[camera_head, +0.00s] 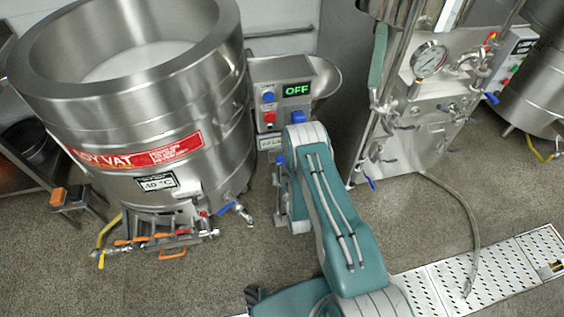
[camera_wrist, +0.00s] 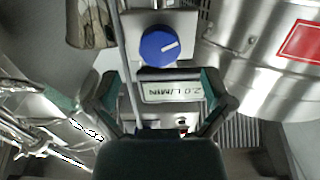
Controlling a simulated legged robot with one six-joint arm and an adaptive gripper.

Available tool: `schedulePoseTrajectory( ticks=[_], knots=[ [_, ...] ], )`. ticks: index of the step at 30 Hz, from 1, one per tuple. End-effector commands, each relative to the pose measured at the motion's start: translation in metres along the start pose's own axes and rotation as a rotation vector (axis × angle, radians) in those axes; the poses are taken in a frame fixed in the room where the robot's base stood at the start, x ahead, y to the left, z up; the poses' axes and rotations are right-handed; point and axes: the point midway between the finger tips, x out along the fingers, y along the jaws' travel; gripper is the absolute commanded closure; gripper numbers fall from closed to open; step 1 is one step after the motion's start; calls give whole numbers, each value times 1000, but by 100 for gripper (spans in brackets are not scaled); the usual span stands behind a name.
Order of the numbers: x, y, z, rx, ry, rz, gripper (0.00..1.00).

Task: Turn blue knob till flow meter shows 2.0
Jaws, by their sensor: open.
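The blue knob (camera_wrist: 159,46) is round with a white pointer line and sits on a grey panel in the wrist view. Part of a blue knob (camera_head: 280,160) also shows in the head view beside my arm, below a small display. The flow meter (camera_wrist: 172,90) is upside down in the wrist view and reads 2.0 L/MIN. My gripper (camera_wrist: 158,78) is open, its two fingers spread on either side of the meter. The knob is beyond the fingertips, with no finger touching it. My arm hides the gripper in the head view.
A control box (camera_head: 284,75) with a green OFF display and coloured buttons stands above. The steel vat (camera_head: 100,115) with a red label is at the left. A steel machine (camera_head: 420,110) with a gauge and hose is at the right.

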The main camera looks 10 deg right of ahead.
Motion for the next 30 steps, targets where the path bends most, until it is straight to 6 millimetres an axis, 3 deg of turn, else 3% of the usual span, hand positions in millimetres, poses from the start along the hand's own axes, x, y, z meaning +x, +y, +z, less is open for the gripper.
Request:
schedulePoseTrajectory(
  ticks=[3, 9, 20, 23, 24, 26, 30],
  knots=[
    [23, 0, 0, -1, 3, 0, 0],
    [48, 0, 0, -1, 2, 0, 0],
    [54, 0, 0, -2, 0, 0, 0],
    [54, 0, 0, -2, 0, 0, 40],
    [54, 0, 0, -2, 0, 0, 58],
    [54, 0, 0, -2, 0, 0, 81],
    [54, 0, 0, -1, 0, 0, 80]
  ],
)
